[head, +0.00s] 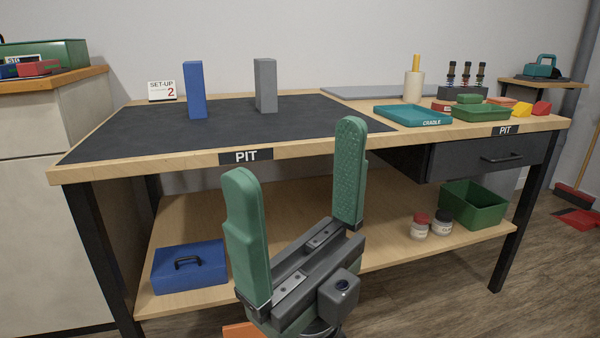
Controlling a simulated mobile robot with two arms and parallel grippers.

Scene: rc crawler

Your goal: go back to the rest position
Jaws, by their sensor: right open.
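My right gripper (297,207) is open and empty in the lower middle of the head view. Its two green fingers point up, wide apart, in front of the pit bench (205,159). Nothing is between the fingers. They hide part of the bench's front edge and lower shelf. My left gripper is not in view.
On the black mat (140,128) stand a blue block (195,90) and a grey block (266,86). A teal cradle tray (412,115) and green tray (482,113) are at right. The lower shelf holds a blue box (190,268), two jars and a green bin (474,205).

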